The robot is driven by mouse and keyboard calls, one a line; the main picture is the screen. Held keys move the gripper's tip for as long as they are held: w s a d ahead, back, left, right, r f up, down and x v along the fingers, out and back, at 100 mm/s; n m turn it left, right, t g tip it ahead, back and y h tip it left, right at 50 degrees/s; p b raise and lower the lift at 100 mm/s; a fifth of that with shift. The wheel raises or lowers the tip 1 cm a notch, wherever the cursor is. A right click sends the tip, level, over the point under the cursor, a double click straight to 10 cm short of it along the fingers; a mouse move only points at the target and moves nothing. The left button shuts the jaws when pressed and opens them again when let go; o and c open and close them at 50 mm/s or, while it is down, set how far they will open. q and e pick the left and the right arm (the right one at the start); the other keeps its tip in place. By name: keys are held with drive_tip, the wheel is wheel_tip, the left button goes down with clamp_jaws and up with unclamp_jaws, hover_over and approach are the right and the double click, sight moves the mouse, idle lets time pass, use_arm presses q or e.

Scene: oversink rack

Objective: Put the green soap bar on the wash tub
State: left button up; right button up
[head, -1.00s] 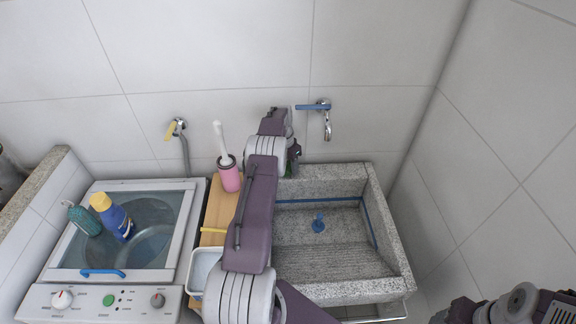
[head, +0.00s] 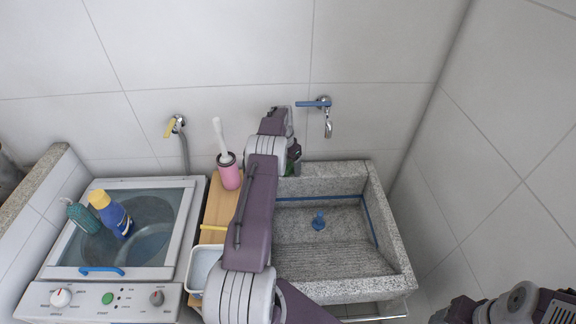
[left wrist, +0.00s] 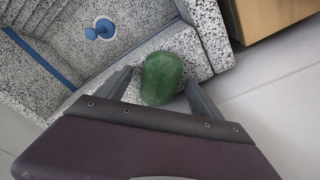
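The green soap bar (left wrist: 162,78) lies at the granite rim corner of the wash tub (left wrist: 206,36) in the left wrist view. My left gripper (left wrist: 160,76) is open, with one finger on each side of the soap and a small gap at both sides. In the head view my left arm reaches to the back left corner of the wash tub (head: 390,235). There the gripper is mostly hidden by the arm, and only a bit of green shows beside it. Part of my right arm shows at the bottom right; its gripper is out of view.
A pink brush holder (head: 229,172) stands on a wooden shelf (head: 222,207) left of the arm. A white basin (head: 202,266) is at its front. A washer (head: 100,300) with two bottles is at the left. A blue-handled tap (head: 325,115) hangs above the tub. The tub's bowl is empty except for a blue plug (head: 319,221).

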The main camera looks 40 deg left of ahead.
use_arm(q)
drive_tip(key=r, duration=0.6)
drive_tip(key=s+r+b, duration=0.1)
drive_tip(key=r, duration=0.2)
drive_tip(key=shift+s, duration=0.1)
drive_tip(key=shift+a, duration=0.1)
